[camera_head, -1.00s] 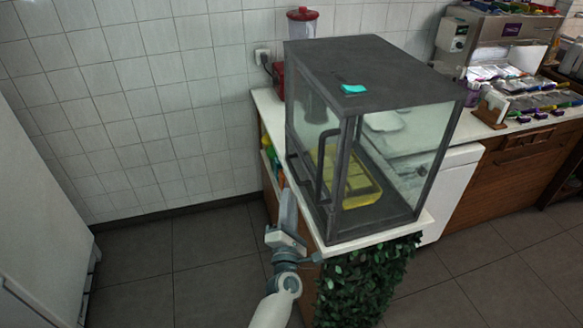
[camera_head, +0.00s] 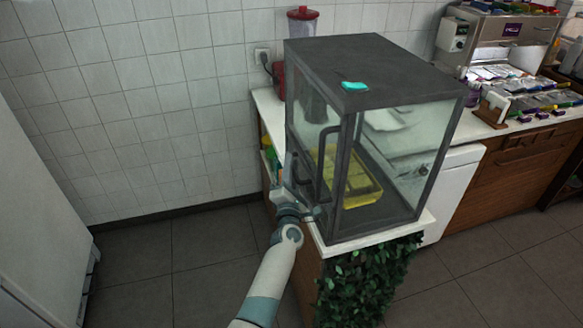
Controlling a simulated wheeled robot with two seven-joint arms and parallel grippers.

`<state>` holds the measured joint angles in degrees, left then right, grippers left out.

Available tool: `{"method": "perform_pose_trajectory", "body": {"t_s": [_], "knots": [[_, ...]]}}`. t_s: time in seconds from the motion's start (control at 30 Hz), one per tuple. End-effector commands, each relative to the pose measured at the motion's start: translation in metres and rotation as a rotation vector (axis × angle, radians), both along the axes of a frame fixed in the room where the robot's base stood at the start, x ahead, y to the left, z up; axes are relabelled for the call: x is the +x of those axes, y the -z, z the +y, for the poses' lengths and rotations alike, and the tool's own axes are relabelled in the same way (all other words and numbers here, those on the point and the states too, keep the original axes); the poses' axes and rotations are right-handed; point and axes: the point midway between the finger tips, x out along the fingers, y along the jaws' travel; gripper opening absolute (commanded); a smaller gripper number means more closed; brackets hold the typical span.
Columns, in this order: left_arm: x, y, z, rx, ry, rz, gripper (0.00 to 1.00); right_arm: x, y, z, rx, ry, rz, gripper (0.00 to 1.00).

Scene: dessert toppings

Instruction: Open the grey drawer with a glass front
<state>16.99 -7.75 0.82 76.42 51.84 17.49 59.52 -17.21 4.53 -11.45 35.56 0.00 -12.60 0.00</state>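The grey drawer is a dark grey box with glass sides (camera_head: 380,62) on the white counter end, seen in the head view. A dark upright bar handle (camera_head: 324,152) shows on its left-facing front. Behind the glass is a yellow tray (camera_head: 362,192). My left gripper (camera_head: 291,168) is beside the lower left of this front, just left of the handle, with its fingers pointing up. It partly covers the front's lower edge. I cannot tell whether it touches the handle or how far its fingers are apart. My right gripper is out of view.
A small turquoise item (camera_head: 354,86) lies on the box top. A blender with a red lid (camera_head: 303,13) stands behind it. Leafy greenery (camera_head: 368,280) covers the counter's end below. The tiled floor (camera_head: 180,270) to the left is clear.

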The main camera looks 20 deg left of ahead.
Motion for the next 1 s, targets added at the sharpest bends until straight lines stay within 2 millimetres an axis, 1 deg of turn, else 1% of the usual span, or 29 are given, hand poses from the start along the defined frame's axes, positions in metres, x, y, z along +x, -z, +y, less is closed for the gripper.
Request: {"method": "perform_pose_trajectory", "body": {"t_s": [0.13,0.17,0.2,0.23,0.5,0.67,0.87,1.0], "knots": [[0.000,0.000,0.000,0.000,0.000,0.000,0.18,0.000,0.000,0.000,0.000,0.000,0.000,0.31],[0.000,0.000,0.000,0.000,0.000,0.000,0.16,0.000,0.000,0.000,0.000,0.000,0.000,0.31],[0.000,0.000,0.000,0.000,0.000,0.000,0.07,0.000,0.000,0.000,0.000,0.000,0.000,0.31],[0.000,0.000,0.000,0.000,0.000,0.000,0.00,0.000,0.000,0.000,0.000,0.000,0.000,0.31],[-0.001,0.000,0.001,0.000,0.000,0.000,0.00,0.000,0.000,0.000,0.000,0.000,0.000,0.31],[-0.006,0.000,0.008,0.002,-0.002,0.000,0.00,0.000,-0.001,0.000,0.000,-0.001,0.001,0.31],[-0.020,0.000,0.030,0.002,-0.002,0.002,0.00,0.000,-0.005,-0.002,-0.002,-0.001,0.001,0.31],[-0.037,0.000,0.053,0.003,-0.001,0.002,0.00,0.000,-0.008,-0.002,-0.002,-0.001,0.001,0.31]]}}
